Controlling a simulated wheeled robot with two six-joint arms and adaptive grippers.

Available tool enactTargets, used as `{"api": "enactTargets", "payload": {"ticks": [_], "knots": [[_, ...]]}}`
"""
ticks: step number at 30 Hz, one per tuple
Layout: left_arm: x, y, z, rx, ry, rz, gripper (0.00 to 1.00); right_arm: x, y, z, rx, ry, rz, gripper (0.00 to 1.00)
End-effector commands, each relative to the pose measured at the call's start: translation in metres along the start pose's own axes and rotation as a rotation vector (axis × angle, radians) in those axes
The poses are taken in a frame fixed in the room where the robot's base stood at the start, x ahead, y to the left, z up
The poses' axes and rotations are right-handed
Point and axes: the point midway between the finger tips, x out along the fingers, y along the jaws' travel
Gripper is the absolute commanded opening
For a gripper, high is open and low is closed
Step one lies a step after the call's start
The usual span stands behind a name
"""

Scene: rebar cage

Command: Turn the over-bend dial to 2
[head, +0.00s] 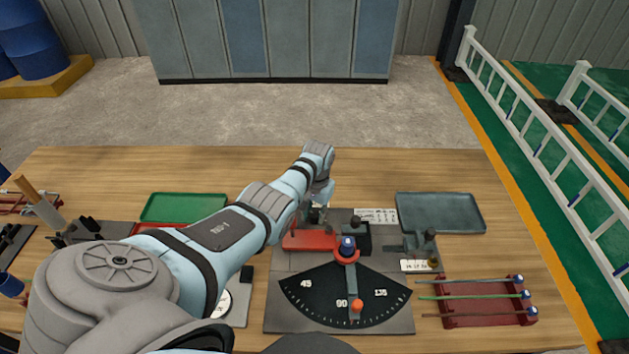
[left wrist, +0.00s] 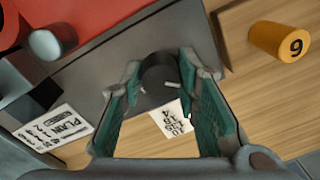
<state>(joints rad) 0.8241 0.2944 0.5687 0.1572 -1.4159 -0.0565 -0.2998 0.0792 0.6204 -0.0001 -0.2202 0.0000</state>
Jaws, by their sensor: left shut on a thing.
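The over-bend dial is a dark round knob (left wrist: 158,72) in the left wrist view. A small white number card (left wrist: 172,117) lies beside it, partly covered; its setting cannot be read. My left gripper (left wrist: 160,85) has its two green-padded fingers on either side of the knob and is shut on it. In the head view my left gripper (head: 318,197) is at the back edge of the bender plate (head: 290,318), and my arm hides most of the dial there. My right gripper is not in view.
The bender has a red block (head: 308,240), a fan-shaped angle scale (head: 315,293) and a red-knobbed lever (head: 355,304). A PLAN card (left wrist: 52,135) lies near the dial. A grey tray (head: 440,210) and rod rack (head: 480,317) are right.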

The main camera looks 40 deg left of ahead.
Motion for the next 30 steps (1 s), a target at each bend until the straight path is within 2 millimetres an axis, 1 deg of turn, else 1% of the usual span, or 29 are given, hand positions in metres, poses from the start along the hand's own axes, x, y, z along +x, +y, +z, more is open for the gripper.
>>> {"api": "enactTargets", "payload": {"ticks": [1,9,15,22,30], "knots": [[-0.0022,-0.0003,0.0000,0.036,0.001,0.000,0.01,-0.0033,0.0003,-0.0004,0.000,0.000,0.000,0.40],[-0.0014,-0.0008,0.0000,0.241,0.011,-0.001,0.01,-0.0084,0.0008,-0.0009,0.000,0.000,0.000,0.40],[-0.0011,-0.0011,-0.0003,0.335,0.016,-0.001,0.01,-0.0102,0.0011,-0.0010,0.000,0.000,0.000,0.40],[-0.0009,-0.0012,-0.0005,0.383,0.019,-0.001,0.01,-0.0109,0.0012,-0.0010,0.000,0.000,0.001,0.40],[-0.0008,-0.0014,-0.0007,0.388,0.019,-0.002,0.01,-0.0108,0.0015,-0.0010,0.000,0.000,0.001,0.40]]}}
